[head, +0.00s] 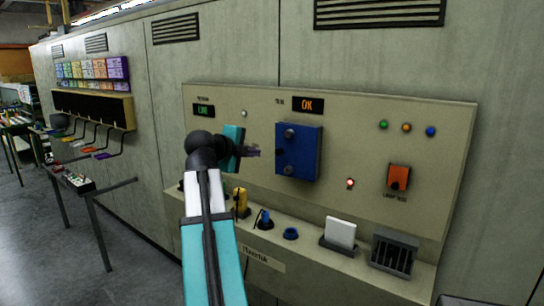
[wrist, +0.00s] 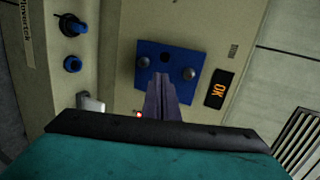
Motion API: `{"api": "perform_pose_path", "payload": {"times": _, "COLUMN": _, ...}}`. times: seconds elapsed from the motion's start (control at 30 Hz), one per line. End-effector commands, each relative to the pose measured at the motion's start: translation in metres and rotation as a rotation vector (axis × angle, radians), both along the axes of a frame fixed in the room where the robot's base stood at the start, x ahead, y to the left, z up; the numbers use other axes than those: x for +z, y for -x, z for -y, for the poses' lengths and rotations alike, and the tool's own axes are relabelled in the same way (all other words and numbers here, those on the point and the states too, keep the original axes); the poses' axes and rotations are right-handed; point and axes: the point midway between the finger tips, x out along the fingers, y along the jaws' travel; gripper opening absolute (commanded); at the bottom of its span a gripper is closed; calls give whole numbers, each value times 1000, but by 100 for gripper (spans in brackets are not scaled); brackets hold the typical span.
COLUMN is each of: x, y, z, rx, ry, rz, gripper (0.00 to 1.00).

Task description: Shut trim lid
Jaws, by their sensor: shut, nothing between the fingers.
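A blue box-like fitting (head: 298,160) with two grey knobs, one above the other, is mounted on the beige panel under the orange OK display. It also shows in the wrist view (wrist: 150,66), with a small dark spot between its knobs. I take it for the trim unit; I cannot make out a separate lid or tell whether it stands open. My gripper (head: 255,151) is shut and empty, just left of the blue fitting in the head view. In the wrist view its closed fingers (wrist: 165,84) overlap the fitting's near edge; contact cannot be told.
Below, a ledge holds a yellow part (head: 241,203), a blue knob (head: 264,219), a blue ring (head: 290,233), a white block (head: 341,233) and a dark slotted rack (head: 395,253). An orange switch (head: 398,178) and a lit red lamp (head: 350,184) are at the right.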

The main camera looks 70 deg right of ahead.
Motion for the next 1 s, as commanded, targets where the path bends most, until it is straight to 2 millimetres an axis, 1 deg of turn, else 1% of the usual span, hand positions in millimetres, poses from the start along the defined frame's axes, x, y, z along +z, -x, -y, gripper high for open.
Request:
{"api": "perform_pose_path", "payload": {"times": 0.3, "x": 0, "y": -1, "z": 0, "rx": 1, "ry": -1, "rz": 0, "gripper": 0}}
{"api": "perform_pose_path", "payload": {"times": 0.47, "x": -2, "y": 0, "z": 5, "rx": 1, "ry": -1, "rz": 0, "gripper": 0}}
{"api": "perform_pose_path", "payload": {"times": 0.67, "x": -7, "y": 2, "z": 20, "rx": 0, "ry": -2, "rz": -1, "gripper": 0}}
{"api": "perform_pose_path", "payload": {"times": 1.0, "x": -22, "y": 7, "z": 62, "rx": 0, "ry": -3, "rz": 0, "gripper": 0}}
